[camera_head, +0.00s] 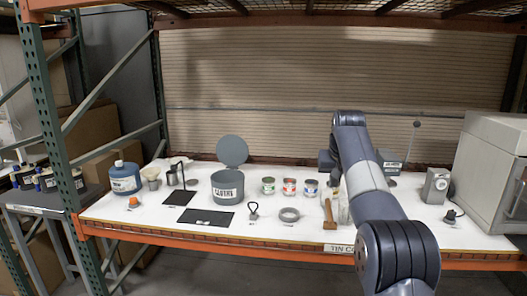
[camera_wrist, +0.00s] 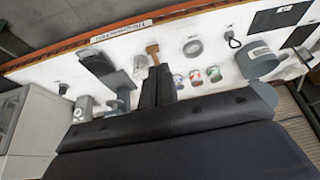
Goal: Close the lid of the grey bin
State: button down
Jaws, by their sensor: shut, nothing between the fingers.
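The grey bin (camera_head: 228,187) is a round tub with a white label, standing upright on the white shelf left of centre. Its round grey lid (camera_head: 232,151) stands up at the bin's back edge, so the bin is open. In the wrist view the bin (camera_wrist: 258,62) is at the upper right, with part of the lid (camera_wrist: 265,93) below it. My gripper (camera_wrist: 165,72) is shut and empty, above the shelf and to the right of the bin in the head view, clear of bin and lid. My arm partly hides it in the head view.
Several small tins (camera_head: 289,187) stand right of the bin. A grey ring (camera_head: 289,214), a wooden-handled brush (camera_head: 329,213) and a black mat (camera_head: 205,218) lie in front. A blue jug (camera_head: 124,178) is left; a grey cabinet (camera_head: 488,172) is right. The rack post (camera_head: 46,100) borders the left.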

aim_at(232, 150)
jog(key=i+j, duration=0.75)
jog(key=i+j+z, duration=0.1)
jog(key=i+j, duration=1.4)
jog(key=j, duration=0.25)
